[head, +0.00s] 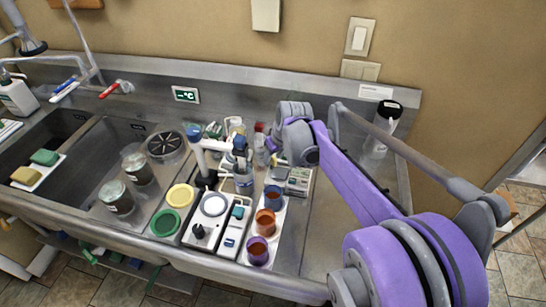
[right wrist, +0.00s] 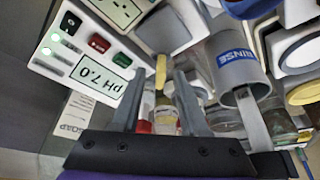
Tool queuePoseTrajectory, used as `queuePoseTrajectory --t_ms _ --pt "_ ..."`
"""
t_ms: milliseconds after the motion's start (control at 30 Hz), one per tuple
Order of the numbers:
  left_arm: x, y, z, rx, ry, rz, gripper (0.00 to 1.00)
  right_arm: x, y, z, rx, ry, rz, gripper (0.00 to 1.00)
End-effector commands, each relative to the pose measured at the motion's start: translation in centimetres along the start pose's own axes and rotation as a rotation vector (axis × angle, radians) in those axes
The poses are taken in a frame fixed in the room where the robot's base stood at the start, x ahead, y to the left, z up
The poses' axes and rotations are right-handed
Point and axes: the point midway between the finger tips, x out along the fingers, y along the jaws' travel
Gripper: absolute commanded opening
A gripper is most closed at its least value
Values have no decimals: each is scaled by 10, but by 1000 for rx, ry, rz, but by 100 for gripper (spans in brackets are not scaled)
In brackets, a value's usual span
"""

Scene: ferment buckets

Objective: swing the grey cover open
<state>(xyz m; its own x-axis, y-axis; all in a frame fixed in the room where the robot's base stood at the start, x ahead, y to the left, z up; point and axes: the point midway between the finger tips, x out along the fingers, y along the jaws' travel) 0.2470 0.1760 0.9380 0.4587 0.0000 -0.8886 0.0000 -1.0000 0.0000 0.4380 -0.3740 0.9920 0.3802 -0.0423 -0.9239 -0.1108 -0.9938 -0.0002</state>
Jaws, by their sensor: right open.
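A flat grey panel (right wrist: 165,32), which looks like the grey cover, shows at the top of the right wrist view. A short yellowish tab (right wrist: 161,66) shows just below the panel. My right gripper (right wrist: 156,78) is open, its two fingers pointing toward the panel, with the tab between and beyond the tips. In the head view the right gripper (head: 271,147) is small and partly hidden above the crowded counter, near the meter (head: 299,180). My left gripper is out of view.
A grey RINSE cup (right wrist: 236,66) stands close right of the fingers. Small bottles (right wrist: 165,118) lie beyond them.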

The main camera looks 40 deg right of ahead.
Motion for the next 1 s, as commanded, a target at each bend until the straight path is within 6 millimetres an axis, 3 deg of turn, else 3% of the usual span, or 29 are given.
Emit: queuePoseTrajectory --t_ms 367,600,1000 --pt "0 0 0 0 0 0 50 6 0 0 0 0 0 42" --pt "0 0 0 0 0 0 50 6 0 0 0 0 0 0" --pt "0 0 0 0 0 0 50 5 0 0 0 0 0 0"
